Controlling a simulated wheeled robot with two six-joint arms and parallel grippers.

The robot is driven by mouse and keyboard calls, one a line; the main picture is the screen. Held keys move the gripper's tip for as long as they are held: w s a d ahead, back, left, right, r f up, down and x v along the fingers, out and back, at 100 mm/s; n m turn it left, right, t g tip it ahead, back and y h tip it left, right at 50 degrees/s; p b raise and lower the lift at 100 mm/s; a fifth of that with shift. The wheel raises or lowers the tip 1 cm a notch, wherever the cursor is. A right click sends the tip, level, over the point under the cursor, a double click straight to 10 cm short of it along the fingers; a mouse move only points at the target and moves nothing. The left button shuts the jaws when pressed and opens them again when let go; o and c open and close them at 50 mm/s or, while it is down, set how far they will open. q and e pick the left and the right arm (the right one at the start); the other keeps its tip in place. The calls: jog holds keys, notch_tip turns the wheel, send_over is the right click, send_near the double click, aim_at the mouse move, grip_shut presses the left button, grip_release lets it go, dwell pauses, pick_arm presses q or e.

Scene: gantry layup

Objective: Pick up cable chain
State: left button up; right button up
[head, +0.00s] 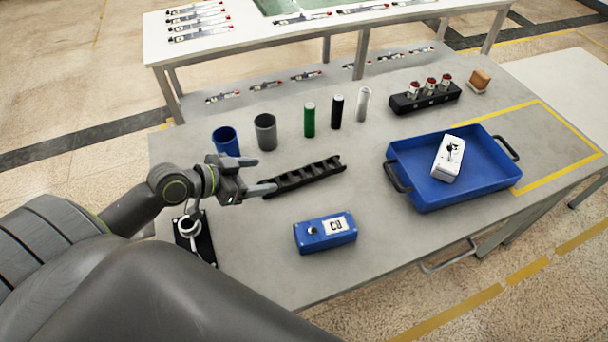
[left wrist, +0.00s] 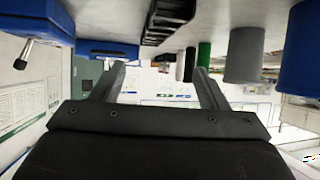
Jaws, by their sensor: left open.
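The black cable chain (head: 305,176) lies on the grey table in the head view, running from lower left to upper right. It also shows at the top of the left wrist view (left wrist: 168,20), ahead of the fingers and partly cut off by the frame edge. My left gripper (head: 268,174) is open and empty at the chain's left end. Its two fingers (left wrist: 160,85) stand apart in the left wrist view with nothing between them. I cannot tell whether a finger touches the chain. My right gripper is not in view.
A blue cup (head: 226,141), a grey cup (head: 265,132) and green, black and white cylinders stand behind the chain. A blue box (head: 325,233) lies in front. A blue tray (head: 432,199) holding a white box (head: 449,158) stands right. Table between chain and tray is clear.

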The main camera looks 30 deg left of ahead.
pick_arm(q)
send_near(303, 173)
jog(key=shift+w+d+f, duration=0.1)
jog(key=shift+w+f, duration=0.1)
jog(key=shift+w, duration=0.3)
jog(key=shift+w+d+f, duration=0.1)
jog(key=shift+w+f, duration=0.1)
jog(key=shift+w, duration=0.3)
jog(key=shift+w+d+f+p, duration=0.25)
jog(key=shift+w+f+p, duration=0.05)
jog(key=shift+w, duration=0.1)
jog(key=shift+w+d+f, duration=0.2)
jog(key=shift+w+d, duration=0.05)
jog(key=shift+d+p+x, duration=0.2)
jog(key=shift+p+x, duration=0.4)
jog(key=shift+x, duration=1.7)
jog(key=shift+s+f, duration=0.1)
jog(key=shift+s, duration=0.1)
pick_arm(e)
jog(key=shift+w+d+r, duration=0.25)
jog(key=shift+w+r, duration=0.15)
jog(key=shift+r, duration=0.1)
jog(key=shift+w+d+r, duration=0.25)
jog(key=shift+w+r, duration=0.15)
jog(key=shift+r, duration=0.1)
pick_arm(q)
jog(key=c, duration=1.2)
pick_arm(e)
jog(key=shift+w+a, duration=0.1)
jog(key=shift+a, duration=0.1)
